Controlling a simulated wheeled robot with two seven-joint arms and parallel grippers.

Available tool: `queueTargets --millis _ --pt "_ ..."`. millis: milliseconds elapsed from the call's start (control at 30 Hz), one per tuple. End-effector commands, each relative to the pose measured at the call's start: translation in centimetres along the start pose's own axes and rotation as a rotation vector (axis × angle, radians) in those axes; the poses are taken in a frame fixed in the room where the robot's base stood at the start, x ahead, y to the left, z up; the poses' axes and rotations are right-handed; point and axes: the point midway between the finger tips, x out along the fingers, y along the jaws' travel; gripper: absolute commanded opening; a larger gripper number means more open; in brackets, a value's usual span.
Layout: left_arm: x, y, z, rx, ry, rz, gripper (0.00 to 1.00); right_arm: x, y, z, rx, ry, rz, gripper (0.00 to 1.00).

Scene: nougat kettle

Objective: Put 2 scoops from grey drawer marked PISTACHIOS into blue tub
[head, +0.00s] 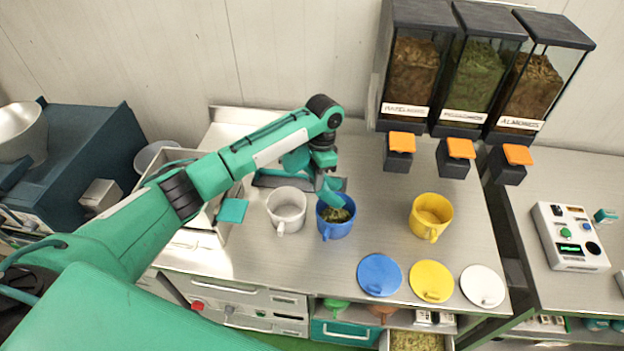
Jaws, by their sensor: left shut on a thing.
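The blue tub (335,229) stands open on the steel table, with greenish-brown bits visible inside. My left gripper (328,184) is just above its rim, shut on a teal scoop-like thing (333,199) that slants down into the tub mouth. The wrist hides part of it, so its full shape and load cannot be told. An open drawer (387,343) with pale greenish bits shows at the bottom edge; no label on it is readable. My right gripper is not in view.
A white tub (287,216) stands close left of the blue tub, and a yellow tub (431,222) to the right. Blue (380,274), yellow (431,281) and white (482,286) lids lie in front. Wall dispensers (460,85) with orange flaps overhang the table's back right.

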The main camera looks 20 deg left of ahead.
Motion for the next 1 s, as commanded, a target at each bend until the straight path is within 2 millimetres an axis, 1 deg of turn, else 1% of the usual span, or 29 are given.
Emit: queueTargets --millis 367,467,567,800,900,967,1000 --pt "-0.1 0.0 0.0 0.0 0.0 0.0 0.0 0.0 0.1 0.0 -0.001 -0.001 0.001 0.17" --pt "-0.1 0.0 0.1 0.003 0.023 0.005 0.0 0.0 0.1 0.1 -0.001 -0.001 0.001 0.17" --pt "-0.6 0.0 0.3 0.014 0.119 0.019 0.0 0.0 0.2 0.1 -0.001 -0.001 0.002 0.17" --pt "-2.3 0.2 0.7 0.059 0.469 0.071 0.0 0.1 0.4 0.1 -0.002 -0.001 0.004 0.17" --pt "-2.8 0.3 0.7 0.078 0.615 0.091 0.0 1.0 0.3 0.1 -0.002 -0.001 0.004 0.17" --pt "-3.0 0.4 0.7 0.091 0.71 0.106 0.0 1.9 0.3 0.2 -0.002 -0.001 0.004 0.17" --pt "-3.1 0.4 0.7 0.099 0.769 0.116 0.0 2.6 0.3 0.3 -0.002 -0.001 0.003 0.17"
